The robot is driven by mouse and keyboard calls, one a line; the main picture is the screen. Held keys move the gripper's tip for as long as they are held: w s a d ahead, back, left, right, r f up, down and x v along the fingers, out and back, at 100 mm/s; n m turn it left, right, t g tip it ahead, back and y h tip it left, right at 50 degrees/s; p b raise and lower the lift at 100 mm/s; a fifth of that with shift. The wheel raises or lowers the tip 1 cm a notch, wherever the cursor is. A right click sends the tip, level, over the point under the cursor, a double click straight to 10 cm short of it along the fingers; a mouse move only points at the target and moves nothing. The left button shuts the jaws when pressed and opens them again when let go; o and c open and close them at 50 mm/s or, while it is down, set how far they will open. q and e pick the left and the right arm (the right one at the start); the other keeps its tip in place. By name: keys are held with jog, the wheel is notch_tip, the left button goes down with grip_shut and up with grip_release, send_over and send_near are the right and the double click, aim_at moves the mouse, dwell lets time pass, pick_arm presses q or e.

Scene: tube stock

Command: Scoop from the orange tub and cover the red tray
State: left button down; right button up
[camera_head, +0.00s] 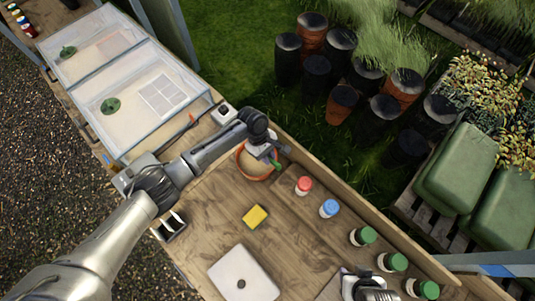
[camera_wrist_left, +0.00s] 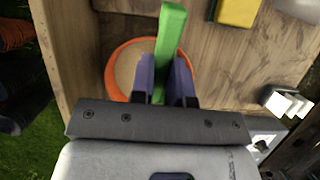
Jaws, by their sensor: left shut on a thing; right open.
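The orange tub (camera_head: 241,165) stands on the wooden bench, filled with pale tan material; its orange rim also shows in the left wrist view (camera_wrist_left: 110,75). My left gripper (camera_head: 270,152) is over the tub, shut on a green-handled tool (camera_wrist_left: 172,30). The tool's green part (camera_head: 277,165) shows just over the tub in the head view. The tool's working end is not clear, so I cannot tell whether it carries anything. My right gripper (camera_head: 351,272) is open at the bottom edge, partly cut off. I cannot make out a red tray.
A yellow sponge (camera_head: 255,216) and a pale flat plate (camera_head: 243,275) lie on the bench. Jars with red (camera_head: 304,183), blue (camera_head: 329,207) and green lids (camera_head: 368,235) line the far side. Clear boxes (camera_head: 145,95) stand at the left. Bare wood lies around the sponge.

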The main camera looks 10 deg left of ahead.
pick_arm(q)
jog(key=shift+r+t+y+p, duration=0.4)
jog(key=shift+r+y+p, duration=0.2)
jog(key=shift+r+p, duration=1.35)
jog(key=shift+r+t+y+p, duration=0.45)
jog(key=shift+r+p, duration=0.75)
jog(key=shift+p, duration=1.4)
